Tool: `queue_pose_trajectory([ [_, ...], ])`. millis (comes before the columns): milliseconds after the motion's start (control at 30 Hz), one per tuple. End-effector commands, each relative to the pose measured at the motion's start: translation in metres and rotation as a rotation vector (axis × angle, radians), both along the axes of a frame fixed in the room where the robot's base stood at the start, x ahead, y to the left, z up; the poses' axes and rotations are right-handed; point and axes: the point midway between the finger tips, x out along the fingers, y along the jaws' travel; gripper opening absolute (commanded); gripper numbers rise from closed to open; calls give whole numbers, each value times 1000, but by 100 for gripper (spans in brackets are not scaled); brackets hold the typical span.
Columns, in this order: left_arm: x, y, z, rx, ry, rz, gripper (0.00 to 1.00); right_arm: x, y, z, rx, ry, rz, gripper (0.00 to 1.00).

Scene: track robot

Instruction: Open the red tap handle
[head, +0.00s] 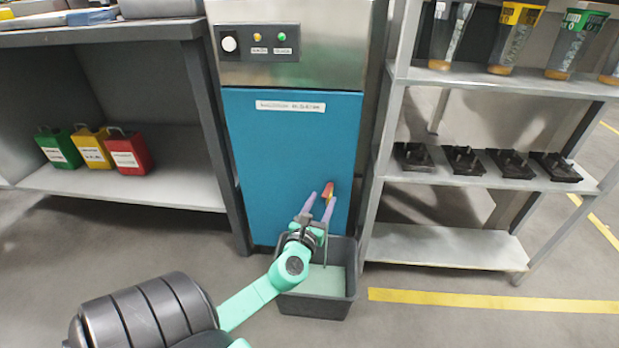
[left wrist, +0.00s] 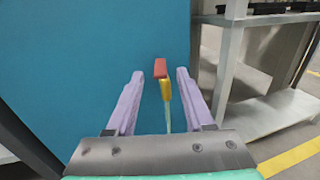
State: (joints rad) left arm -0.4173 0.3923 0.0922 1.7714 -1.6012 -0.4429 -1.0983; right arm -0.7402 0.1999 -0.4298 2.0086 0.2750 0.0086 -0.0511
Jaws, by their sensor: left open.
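The red tap handle (head: 327,189) is low on the front of a blue cabinet (head: 285,150), above a brass-yellow tap body. In the left wrist view the red handle (left wrist: 160,68) and the yellow tap body (left wrist: 166,90) show between my fingers. A thin pale green streak (left wrist: 168,120) runs down below the tap. My left gripper (head: 320,203) is open, its two lilac fingers on either side of the tap with visible gaps. I cannot tell how far the fingertips are from the handle in depth. My right gripper is out of view.
A dark grey bin (head: 347,285) with a pale green inside stands on the floor below the tap, partly behind my left arm. A metal shelf (head: 440,245) stands close on the right. A workbench (head: 110,38) with coloured cans below is on the left.

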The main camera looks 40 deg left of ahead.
Motion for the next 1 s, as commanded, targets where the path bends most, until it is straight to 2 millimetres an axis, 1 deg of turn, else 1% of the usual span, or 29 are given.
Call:
queue_pose_trajectory([
  [67, -14, -6, 1, -2, 4, -1, 52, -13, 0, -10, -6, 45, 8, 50],
  [100, -25, -10, 0, 0, 5, -1, 52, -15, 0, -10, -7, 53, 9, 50],
  [200, -52, -22, 0, -1, 6, -1, 52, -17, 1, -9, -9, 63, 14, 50],
  [300, -74, -32, 1, -1, 5, -1, 52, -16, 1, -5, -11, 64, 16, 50],
  [400, -88, -37, 1, -1, 2, 0, 52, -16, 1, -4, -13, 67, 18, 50],
  [533, -93, -40, 1, -1, -2, 1, 52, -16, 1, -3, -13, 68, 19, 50],
  [1000, -93, -40, 1, -3, -1, 1, 52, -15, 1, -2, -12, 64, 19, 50],
])
